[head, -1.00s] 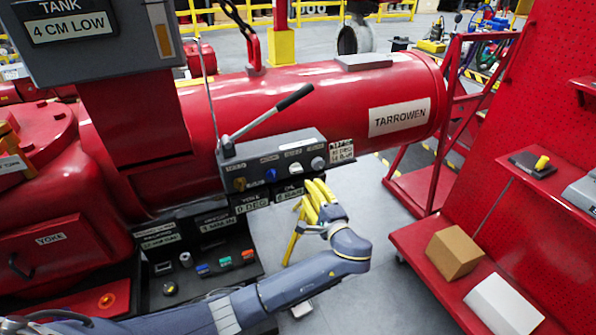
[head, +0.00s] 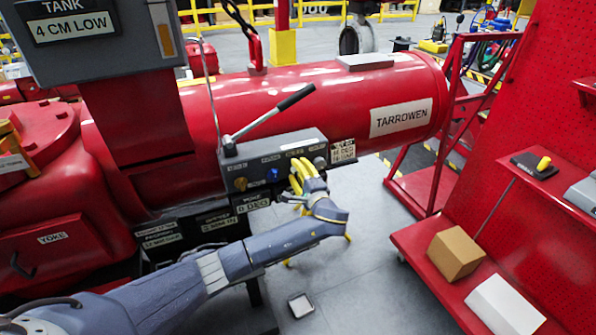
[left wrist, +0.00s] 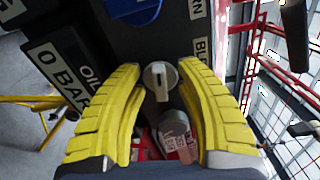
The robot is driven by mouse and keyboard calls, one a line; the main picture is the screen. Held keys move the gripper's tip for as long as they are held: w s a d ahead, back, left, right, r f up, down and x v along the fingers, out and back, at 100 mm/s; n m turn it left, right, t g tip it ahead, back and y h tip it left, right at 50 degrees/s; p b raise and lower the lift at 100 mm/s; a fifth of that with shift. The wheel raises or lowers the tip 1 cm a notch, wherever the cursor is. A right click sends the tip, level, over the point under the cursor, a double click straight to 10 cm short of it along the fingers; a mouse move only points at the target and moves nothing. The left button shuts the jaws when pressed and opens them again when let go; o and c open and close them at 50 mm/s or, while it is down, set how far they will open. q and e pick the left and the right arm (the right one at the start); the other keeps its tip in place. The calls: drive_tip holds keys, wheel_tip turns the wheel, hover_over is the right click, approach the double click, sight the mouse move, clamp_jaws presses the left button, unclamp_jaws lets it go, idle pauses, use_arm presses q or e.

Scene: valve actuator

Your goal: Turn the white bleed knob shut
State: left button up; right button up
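The white bleed knob (left wrist: 158,80) shows in the left wrist view on the dark panel face, with a raised grip bar. My left gripper (left wrist: 160,72) is open, its yellow fingers on either side of the knob with gaps visible. How deep the knob sits between the fingertips I cannot tell. In the head view my left gripper (head: 297,172) is at the front of the grey control box (head: 262,160) and hides the white knob. My right gripper is not in view.
A blue knob (head: 272,174) and a brass knob (head: 240,184) sit left of the gripper, and a grey knob (head: 320,162) sits right. A long lever (head: 270,115) rises above the box. A red cart (head: 480,250) stands at right, with clear floor between.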

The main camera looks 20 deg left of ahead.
use_arm(q)
clamp_jaws()
idle(0.5)
